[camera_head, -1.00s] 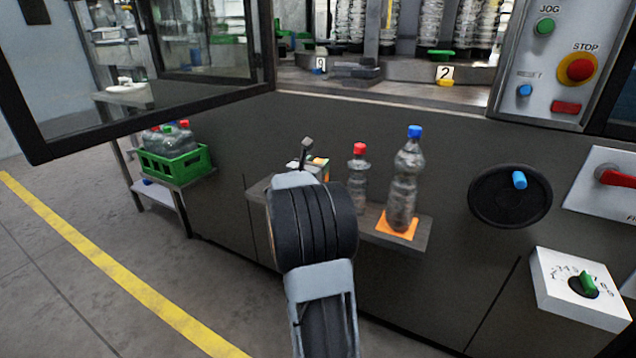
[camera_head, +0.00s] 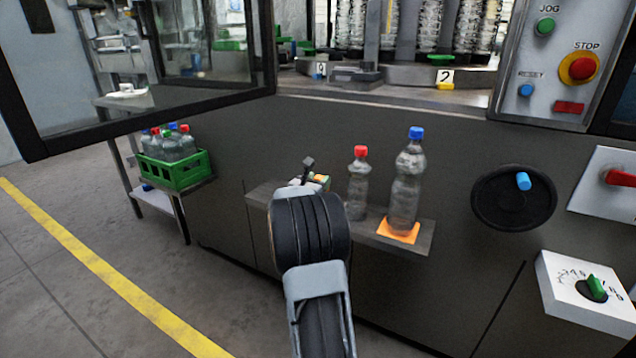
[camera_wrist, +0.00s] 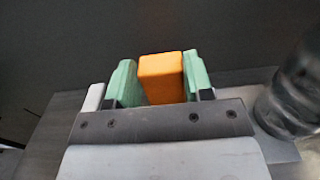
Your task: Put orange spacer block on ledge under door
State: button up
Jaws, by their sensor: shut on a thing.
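The orange spacer block (camera_wrist: 161,78) is upright between the green fingers of my gripper (camera_wrist: 160,84) in the wrist view. My gripper is shut on it, with a finger pressed at each side. In the head view, my gripper (camera_head: 318,179) is at the left part of the grey ledge (camera_head: 421,239), mostly hidden behind my own wrist. The ledge also shows below and beside the gripper in the wrist view (camera_wrist: 48,125). I cannot tell whether the block touches the ledge. The open framed door (camera_head: 150,117) hangs at upper left.
A small red-capped bottle (camera_head: 358,187) and a taller blue-capped bottle (camera_head: 406,185) stand on the ledge, right of my gripper. The taller one stands on an orange square (camera_head: 399,231). A handwheel (camera_head: 512,198) is farther right. A green crate (camera_head: 178,170) of bottles stands left.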

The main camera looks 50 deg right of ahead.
jog(key=shift+f, duration=0.15)
jog(key=o, duration=1.1)
jog(key=shift+c, duration=0.2)
